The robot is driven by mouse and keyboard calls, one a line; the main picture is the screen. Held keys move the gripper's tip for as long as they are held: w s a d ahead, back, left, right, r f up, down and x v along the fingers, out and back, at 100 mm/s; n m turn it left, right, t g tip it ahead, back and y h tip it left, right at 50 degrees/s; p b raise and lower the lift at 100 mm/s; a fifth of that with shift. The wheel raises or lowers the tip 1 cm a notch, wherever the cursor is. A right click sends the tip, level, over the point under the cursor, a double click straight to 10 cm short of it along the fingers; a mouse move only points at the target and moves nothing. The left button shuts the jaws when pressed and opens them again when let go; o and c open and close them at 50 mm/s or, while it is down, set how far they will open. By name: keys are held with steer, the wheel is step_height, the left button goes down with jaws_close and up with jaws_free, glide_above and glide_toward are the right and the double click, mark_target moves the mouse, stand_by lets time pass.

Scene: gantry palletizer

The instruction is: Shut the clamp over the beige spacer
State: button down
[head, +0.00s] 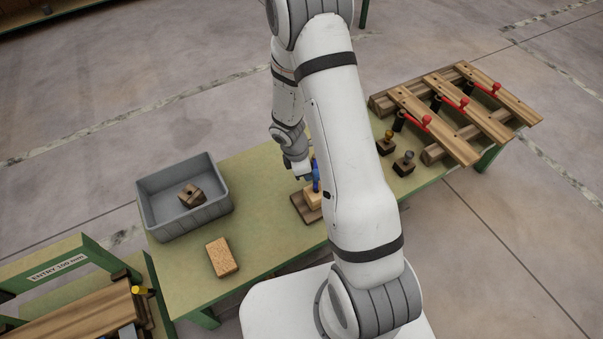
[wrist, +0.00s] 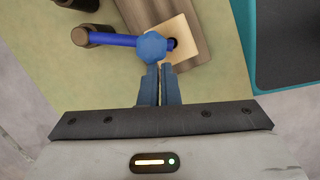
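The clamp's blue arm (wrist: 115,39) with its blue knob (wrist: 152,47) reaches across toward the beige spacer (wrist: 180,46) in the wrist view. The spacer lies on a brown wooden base (wrist: 205,15), and a dark spot shows on it beside the knob. Whether the clamp arm touches the spacer, I cannot tell. My gripper (wrist: 160,72) has its fingers close together, with a thin gap and nothing visible between them. Their tips are right beside the knob. In the head view my arm partly hides the clamp (head: 317,176) and the spacer (head: 313,198).
A grey bin (head: 184,222) holding a brown block (head: 191,196) stands on the green table (head: 265,250). A tan brick (head: 222,257) lies in front. Two small knobbed blocks (head: 403,163) (head: 386,143) and a plank rack with red handles (head: 450,110) are at right.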

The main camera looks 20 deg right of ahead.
steer(key=shift+s+d, duration=0.1)
steer(key=shift+s, duration=0.05)
steer(key=shift+a, duration=0.4)
steer(key=a+r+p, duration=0.3)
steer(key=a+r, duration=0.3)
steer(key=r, duration=0.3)
steer(key=shift+w+r, duration=0.25)
steer(key=shift+r, duration=0.1)
